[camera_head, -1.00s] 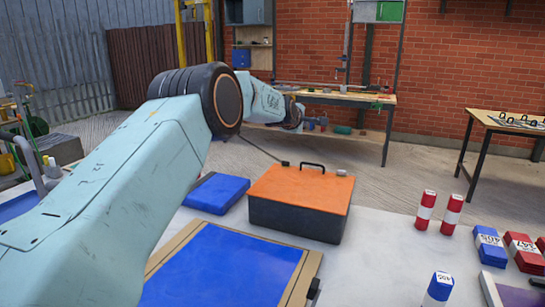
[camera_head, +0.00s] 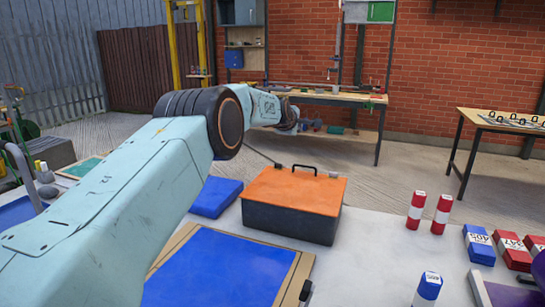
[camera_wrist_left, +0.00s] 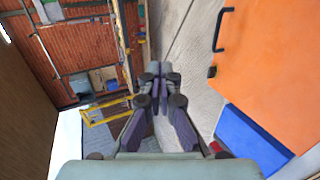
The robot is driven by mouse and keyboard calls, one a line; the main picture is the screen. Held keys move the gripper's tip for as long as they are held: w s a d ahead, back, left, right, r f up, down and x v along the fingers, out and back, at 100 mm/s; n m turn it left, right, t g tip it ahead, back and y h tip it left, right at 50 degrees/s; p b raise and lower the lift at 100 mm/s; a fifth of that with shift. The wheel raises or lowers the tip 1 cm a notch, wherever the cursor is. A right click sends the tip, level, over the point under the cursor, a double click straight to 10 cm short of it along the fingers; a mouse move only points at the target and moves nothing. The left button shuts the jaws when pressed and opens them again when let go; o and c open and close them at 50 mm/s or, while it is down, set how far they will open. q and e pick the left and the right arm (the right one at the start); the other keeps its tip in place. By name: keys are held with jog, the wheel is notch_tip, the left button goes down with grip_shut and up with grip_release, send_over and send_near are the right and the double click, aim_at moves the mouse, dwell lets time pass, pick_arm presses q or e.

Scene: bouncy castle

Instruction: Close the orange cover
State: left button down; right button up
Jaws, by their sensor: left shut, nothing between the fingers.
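The orange cover (camera_head: 295,190) lies flat on top of a dark grey box (camera_head: 290,223), with no gap visible between them in the head view. A black handle (camera_head: 304,169) stands at its far edge. The cover also fills the upper right of the left wrist view (camera_wrist_left: 272,70). My left gripper (camera_wrist_left: 158,72) is shut and empty, beside the cover's handle edge and apart from it in the picture. In the head view my left forearm reaches beyond the box, and its fingers are hard to make out. My right gripper cannot be identified.
A blue case (camera_head: 214,197) lies left of the box. A blue panel with a tan frame (camera_head: 225,268) is in front. Red-and-white cylinders (camera_head: 428,212) and labelled blocks (camera_head: 478,244) stand at the right. A workbench (camera_head: 335,98) is behind, against the brick wall.

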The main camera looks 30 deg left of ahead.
pick_arm(q)
notch_tip(320, 180, up, 10)
jog(key=shift+f, duration=0.2)
jog(key=shift+r, duration=0.1)
